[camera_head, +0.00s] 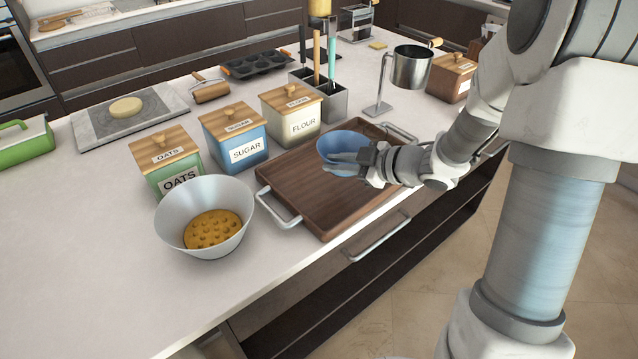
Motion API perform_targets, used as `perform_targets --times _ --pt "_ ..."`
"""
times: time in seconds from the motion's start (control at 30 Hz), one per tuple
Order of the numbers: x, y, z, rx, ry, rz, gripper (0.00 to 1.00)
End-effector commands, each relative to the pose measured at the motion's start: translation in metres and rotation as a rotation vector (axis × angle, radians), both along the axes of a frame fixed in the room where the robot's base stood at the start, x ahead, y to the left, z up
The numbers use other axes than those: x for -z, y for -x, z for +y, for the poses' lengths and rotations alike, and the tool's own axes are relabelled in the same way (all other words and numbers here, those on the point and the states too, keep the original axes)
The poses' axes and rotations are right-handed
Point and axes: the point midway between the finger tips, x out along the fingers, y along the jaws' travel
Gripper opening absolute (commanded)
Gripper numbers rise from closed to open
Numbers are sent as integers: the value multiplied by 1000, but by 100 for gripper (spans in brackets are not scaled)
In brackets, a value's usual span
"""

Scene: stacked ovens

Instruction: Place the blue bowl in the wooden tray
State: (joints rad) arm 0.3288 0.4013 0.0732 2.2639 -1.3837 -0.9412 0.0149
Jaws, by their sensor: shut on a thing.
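The blue bowl (341,144) is at the far right part of the wooden tray (303,197). It looks upright, over the tray's surface; I cannot tell whether its base touches the tray. My gripper (352,161) reaches in from the right and is shut on the near right side of the bowl. The fingers and wrist hide part of the bowl's near side. The tray is brown with metal handles at its left and right ends and lies on the counter near the front edge.
A pale bowl (200,205) holding a round yellow-brown item stands left of the tray. Behind the tray are canisters marked oats (165,160), sugar (235,138) and flour (292,115). A metal cup on a stand (408,68) is behind right. The left front counter is clear.

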Motion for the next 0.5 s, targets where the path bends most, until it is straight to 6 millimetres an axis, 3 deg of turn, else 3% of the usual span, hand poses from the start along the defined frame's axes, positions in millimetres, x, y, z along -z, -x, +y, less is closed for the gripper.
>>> perform_targets --times 0.1,0.2,0.5 --pt "17 -9 25 -4 -1 2 0" --pt "25 -15 37 -2 0 0 0" --pt "46 -19 45 3 -1 2 0"
